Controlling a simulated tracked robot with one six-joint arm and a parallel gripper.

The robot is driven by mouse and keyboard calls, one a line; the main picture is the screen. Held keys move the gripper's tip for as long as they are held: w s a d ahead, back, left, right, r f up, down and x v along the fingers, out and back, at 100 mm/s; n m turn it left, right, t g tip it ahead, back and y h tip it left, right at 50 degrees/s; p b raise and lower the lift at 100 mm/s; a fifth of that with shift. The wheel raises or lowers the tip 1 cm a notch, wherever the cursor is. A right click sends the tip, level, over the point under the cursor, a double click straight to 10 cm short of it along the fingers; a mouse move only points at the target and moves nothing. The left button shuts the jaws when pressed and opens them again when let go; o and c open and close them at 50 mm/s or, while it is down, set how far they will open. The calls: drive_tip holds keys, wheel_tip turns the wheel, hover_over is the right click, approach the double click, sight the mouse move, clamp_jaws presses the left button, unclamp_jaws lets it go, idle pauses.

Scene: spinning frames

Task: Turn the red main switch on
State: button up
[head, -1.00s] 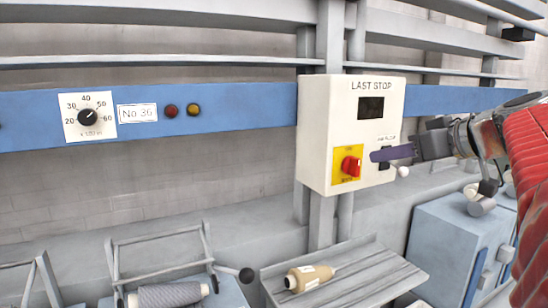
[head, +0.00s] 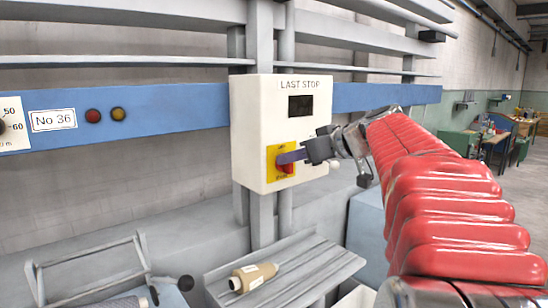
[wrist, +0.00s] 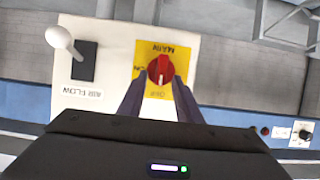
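The red main switch (head: 286,168) is a rotary knob on a yellow plate (head: 271,163), low on the front of the cream "LAST STOP" box (head: 258,110). My gripper (head: 283,157) is at the knob, its purple fingers hiding part of it. In the wrist view, the picture is upside down and the red knob (wrist: 160,68) shows between the tips of my open gripper (wrist: 160,82), with a gap on each side. The knob's grip looks roughly upright.
A black AIR FLOW switch (wrist: 84,62) with a white ball-ended lever (wrist: 62,40) is beside the yellow plate. A shelf (head: 285,270) with a yarn cone (head: 252,277) stands below the box. A blue rail (head: 180,108) runs behind.

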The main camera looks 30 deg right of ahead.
clamp_jaws()
idle(0.6)
drive_tip(key=d+f+m+y, duration=0.1)
drive_tip(key=m+y, duration=0.1)
drive_tip(key=m, duration=0.2)
drive_tip(key=f+m+t+y, duration=0.1)
drive_tip(key=m+y, duration=0.1)
drive_tip(key=m, duration=0.3)
drive_tip(key=d+f+m+t+y, duration=0.1)
drive_tip(key=m+y, duration=0.2)
drive_tip(key=m, duration=0.1)
drive_tip(key=shift+w+d, duration=0.15)
drive_tip(key=shift+d, duration=0.15)
idle(0.3)
drive_tip(key=shift+m, duration=0.4)
unclamp_jaws()
drive_tip(key=shift+r, duration=0.1)
